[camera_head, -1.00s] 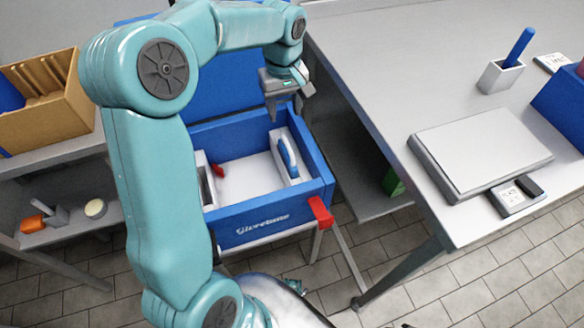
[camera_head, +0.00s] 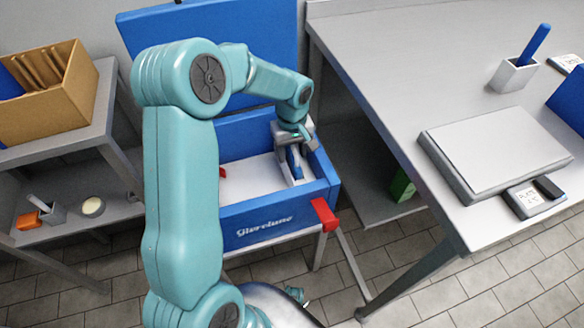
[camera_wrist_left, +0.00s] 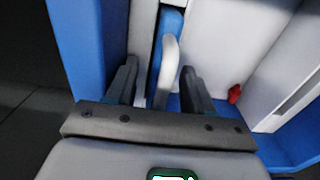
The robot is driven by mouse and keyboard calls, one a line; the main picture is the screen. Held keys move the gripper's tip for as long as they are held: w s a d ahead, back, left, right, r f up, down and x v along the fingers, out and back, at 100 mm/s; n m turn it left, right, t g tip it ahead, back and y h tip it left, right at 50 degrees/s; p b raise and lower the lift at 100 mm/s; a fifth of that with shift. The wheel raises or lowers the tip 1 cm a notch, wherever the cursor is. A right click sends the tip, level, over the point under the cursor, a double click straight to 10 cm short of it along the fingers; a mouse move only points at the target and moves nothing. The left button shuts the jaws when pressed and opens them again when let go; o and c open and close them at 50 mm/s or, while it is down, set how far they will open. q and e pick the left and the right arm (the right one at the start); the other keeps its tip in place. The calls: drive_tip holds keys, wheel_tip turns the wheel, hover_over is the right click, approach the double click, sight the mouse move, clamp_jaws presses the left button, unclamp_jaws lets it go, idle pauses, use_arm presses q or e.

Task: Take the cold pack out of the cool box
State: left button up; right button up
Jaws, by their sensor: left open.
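The blue cool box (camera_head: 290,211) stands open on a stand, its blue lid (camera_head: 270,28) raised at the back. The cold pack appears to be the narrow blue and white piece with a handle (camera_head: 293,165) at the right inside of the box. In the wrist view its blue and pale handle (camera_wrist_left: 168,62) lies between my left fingers. My left gripper (camera_head: 296,158) is open, reaching down into the box from above. In the wrist view its two fingers (camera_wrist_left: 158,72) straddle the handle with gaps on both sides. My right gripper is not in view.
A small red piece (camera_wrist_left: 235,94) is at the pale inner wall of the box. A red latch (camera_head: 324,213) juts from the front right corner. A metal table (camera_head: 385,75) with a flat scale (camera_head: 495,150) is at right; a shelf with a cardboard box (camera_head: 55,112) is at left.

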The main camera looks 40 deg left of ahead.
use_arm(q)
drive_tip(key=shift+f, duration=0.25)
clamp_jaws()
drive_tip(key=shift+r, duration=0.1)
idle(1.2)
